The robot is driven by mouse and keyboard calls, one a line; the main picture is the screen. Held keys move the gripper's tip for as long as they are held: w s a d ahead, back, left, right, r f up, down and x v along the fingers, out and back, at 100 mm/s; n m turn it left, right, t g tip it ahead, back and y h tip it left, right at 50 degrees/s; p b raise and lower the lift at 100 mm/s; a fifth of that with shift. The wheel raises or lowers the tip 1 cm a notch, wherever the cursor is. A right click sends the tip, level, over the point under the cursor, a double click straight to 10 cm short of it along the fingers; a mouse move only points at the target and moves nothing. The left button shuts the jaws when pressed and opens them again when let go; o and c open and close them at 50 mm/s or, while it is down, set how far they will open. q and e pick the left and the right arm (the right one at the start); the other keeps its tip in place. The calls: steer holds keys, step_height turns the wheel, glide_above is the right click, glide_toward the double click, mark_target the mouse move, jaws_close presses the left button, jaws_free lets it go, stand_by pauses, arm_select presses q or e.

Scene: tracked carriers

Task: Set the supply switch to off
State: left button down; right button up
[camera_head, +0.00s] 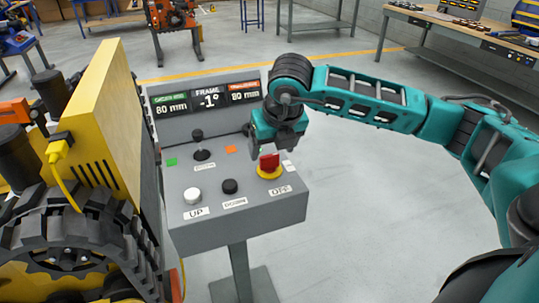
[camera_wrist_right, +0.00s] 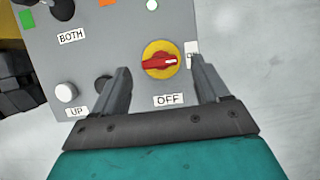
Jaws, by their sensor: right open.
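The supply switch (camera_head: 269,165) is a red handle on a yellow disc, on the right side of a grey control panel. In the wrist view the switch (camera_wrist_right: 161,61) shows its red handle lying nearly level, its white mark toward the right. An OFF label (camera_wrist_right: 168,100) sits below it, and another white label (camera_wrist_right: 191,48) is at its right, partly hidden by a finger. My right gripper (camera_head: 272,147) is open above the switch; in the wrist view its fingers stand either side of the handle, apart from it. My left gripper is not in view.
The panel (camera_head: 240,213) also carries a white UP button (camera_head: 192,195), a black DOWN button (camera_head: 230,186), a black joystick (camera_head: 201,150) and a display row (camera_head: 207,97). A yellow tracked carrier (camera_head: 90,170) stands close at left. Floor at right is clear.

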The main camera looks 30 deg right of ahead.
mark_target(269, 155)
steer(key=shift+x, duration=2.15)
